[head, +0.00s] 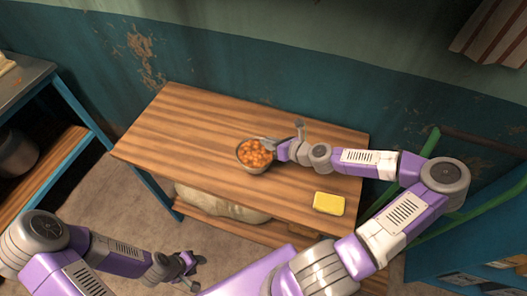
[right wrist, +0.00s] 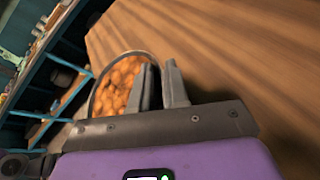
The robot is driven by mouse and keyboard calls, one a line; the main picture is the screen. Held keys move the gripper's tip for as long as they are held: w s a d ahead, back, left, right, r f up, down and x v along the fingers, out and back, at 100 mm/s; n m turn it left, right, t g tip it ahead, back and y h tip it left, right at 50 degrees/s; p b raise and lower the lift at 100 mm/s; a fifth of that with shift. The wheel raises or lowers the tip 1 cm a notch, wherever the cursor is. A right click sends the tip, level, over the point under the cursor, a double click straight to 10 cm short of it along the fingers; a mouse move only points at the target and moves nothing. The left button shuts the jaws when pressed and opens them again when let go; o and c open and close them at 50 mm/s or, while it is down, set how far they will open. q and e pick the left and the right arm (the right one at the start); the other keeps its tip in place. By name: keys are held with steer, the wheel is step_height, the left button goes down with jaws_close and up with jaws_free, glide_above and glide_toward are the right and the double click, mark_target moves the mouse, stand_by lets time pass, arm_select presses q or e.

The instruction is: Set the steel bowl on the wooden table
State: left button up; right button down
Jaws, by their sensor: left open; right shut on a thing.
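The steel bowl (head: 252,168) is filled with small orange pieces and is at the middle of the wooden table (head: 195,130). My right gripper (head: 266,146) is shut on the bowl's rim at its right side. In the right wrist view the bowl (right wrist: 98,95) shows beside the fingers of the right gripper (right wrist: 160,85), with one finger inside the rim. The bowl looks upright; I cannot tell whether its base touches the table top. My left gripper (head: 195,262) is open and empty, low in front of the table and away from the bowl.
A yellow block (head: 328,203) lies on the table's right part. A pale sack (head: 225,203) rests on the lower shelf. A blue-framed shelf with a dark pot (head: 15,155) stands at left. The table's left half is bare.

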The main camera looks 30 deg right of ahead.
steer(key=shift+f+b, duration=0.65)
steer(key=shift+f, duration=1.55)
steer(key=shift+f, duration=0.1)
steer(key=c, duration=1.1)
jaws_free()
steer(key=shift+s+d+r, duration=0.1)
steer(key=shift+s+r, duration=0.1)
steer(key=p+v, duration=0.3)
steer(key=v, duration=0.8)
steer(key=shift+s+p, duration=0.25)
steer(key=shift+p, duration=0.05)
steer(key=shift+r, duration=0.1)
